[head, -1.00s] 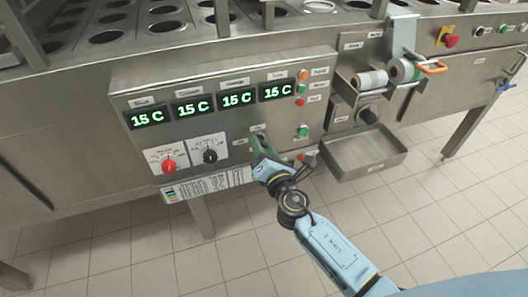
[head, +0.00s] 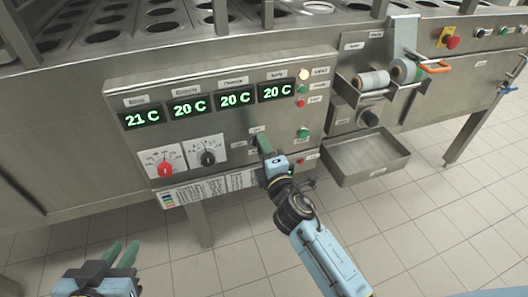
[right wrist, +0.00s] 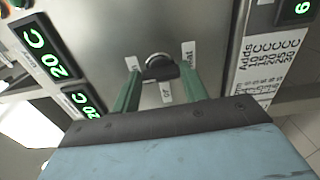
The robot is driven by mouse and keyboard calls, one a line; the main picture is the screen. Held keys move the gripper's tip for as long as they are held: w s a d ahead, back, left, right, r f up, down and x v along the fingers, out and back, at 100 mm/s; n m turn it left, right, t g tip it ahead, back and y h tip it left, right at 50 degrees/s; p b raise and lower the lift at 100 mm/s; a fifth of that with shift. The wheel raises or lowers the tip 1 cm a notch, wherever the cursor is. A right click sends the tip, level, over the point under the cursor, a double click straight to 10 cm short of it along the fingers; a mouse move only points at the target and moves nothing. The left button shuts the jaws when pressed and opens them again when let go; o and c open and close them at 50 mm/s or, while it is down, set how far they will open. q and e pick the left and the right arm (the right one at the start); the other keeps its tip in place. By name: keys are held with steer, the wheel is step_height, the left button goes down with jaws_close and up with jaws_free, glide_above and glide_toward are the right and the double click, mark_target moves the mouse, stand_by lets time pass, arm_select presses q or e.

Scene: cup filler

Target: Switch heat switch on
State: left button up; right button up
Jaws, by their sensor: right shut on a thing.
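The heat switch is a black rotary knob (right wrist: 160,66) on the steel control panel (head: 225,130), with small labels around it in the right wrist view. My right gripper (head: 262,144) is at the panel, its green fingers on either side of the knob; it is shut on the knob, also in the right wrist view (right wrist: 160,84). In the head view the gripper mostly hides the knob. My left gripper (head: 123,247) is open and empty at the lower left, away from the panel.
Four green displays (head: 187,108) read 21 C, 20 C, 20 C and 20 C. A pale lamp (head: 303,74) glows at the panel's upper right. Red (head: 165,169) and black (head: 208,158) dials sit lower left. A steel tray (head: 365,155) juts out at right.

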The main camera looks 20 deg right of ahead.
arm_select(q)
steer(key=shift+w+r, duration=0.1)
steer(key=shift+r, duration=0.1)
arm_select(e)
steer(key=shift+m, duration=0.3)
steer(key=o, duration=1)
steer(key=shift+s, duration=0.1)
arm_select(q)
steer(key=shift+s+a+f+g+p, duration=0.2)
steer(key=shift+s+f+g, duration=0.15)
steer(key=shift+f, duration=0.2)
steer(key=shift+s+a+f+g+p, duration=0.15)
steer(key=shift+s+f+g, duration=0.15)
steer(key=shift+f, duration=0.2)
arm_select(e)
steer(key=shift+s+d, duration=0.15)
steer(key=shift+s, duration=3.15)
steer(key=shift+s+d, duration=0.1)
steer(key=shift+s, duration=3.2)
